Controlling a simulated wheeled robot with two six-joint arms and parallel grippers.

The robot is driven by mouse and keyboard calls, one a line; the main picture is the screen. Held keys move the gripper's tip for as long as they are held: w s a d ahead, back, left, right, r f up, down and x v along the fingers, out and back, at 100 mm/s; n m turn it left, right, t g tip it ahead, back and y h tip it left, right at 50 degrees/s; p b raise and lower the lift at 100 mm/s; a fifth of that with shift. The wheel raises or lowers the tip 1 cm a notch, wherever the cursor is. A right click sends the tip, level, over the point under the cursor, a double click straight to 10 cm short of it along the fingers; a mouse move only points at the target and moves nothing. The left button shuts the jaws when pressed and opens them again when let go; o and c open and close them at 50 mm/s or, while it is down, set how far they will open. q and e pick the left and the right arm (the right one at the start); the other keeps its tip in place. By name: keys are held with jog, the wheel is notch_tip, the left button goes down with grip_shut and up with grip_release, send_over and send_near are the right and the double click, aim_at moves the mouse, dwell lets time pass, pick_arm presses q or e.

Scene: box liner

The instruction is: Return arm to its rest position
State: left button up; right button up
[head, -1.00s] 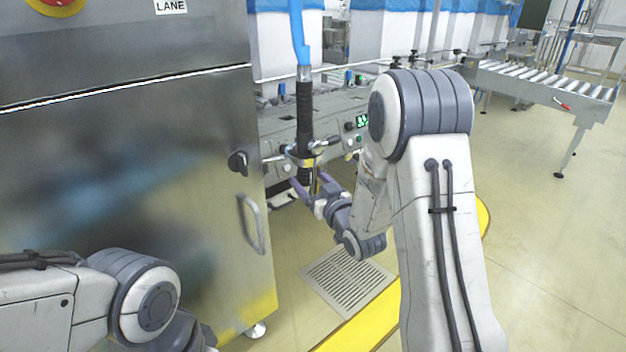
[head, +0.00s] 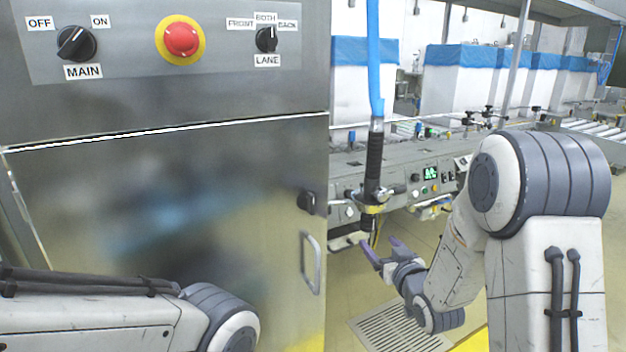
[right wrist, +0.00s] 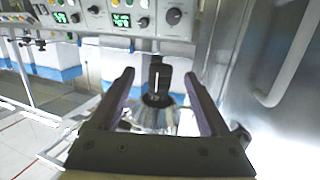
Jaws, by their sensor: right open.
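My right arm reaches in from the right in the head view. Its gripper (head: 382,250) is open and empty, below and just beside the black hanging handle (head: 374,165) on the blue hose. In the right wrist view the open purple fingers (right wrist: 160,95) stand apart, with a dark upright part and a metal fitting showing beyond and between them. I cannot tell whether they touch it. My left arm lies low at the left of the head view; its gripper is out of frame.
A steel cabinet (head: 160,210) with a door handle (head: 310,262) stands close on the left. Its panel has a MAIN knob (head: 76,43), a red button (head: 181,39) and a LANE knob (head: 266,39). A control console (head: 440,180) is behind the hose. A floor grate (head: 400,325) lies below.

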jog(key=s+a+f+m+g+h, duration=0.1)
jog(key=s+f+g, duration=0.25)
jog(key=s, duration=0.45)
jog(key=s+f+g, duration=0.2)
jog(key=s+g, duration=0.3)
jog(key=s, duration=0.2)
jog(key=s+a+f+m+g+h, duration=0.1)
jog(key=s+f+g, duration=0.2)
jog(key=s+g, duration=0.35)
jog(key=s+a+r+n+g, duration=0.1)
jog(key=s+a+r+n, duration=0.25)
jog(key=s+a, duration=0.4)
jog(key=s+a+r+n, duration=0.2)
jog(key=s+a+n, duration=0.35)
jog(key=s, duration=0.25)
notch_tip(320, 180, up, 37)
jog(key=m+p, duration=0.1)
jog(key=p, duration=3.6)
jog(key=shift+w+a+y, duration=0.25)
jog(key=shift+w+y, duration=0.05)
jog(key=shift+y, duration=0.1)
jog(key=shift+r, duration=0.1)
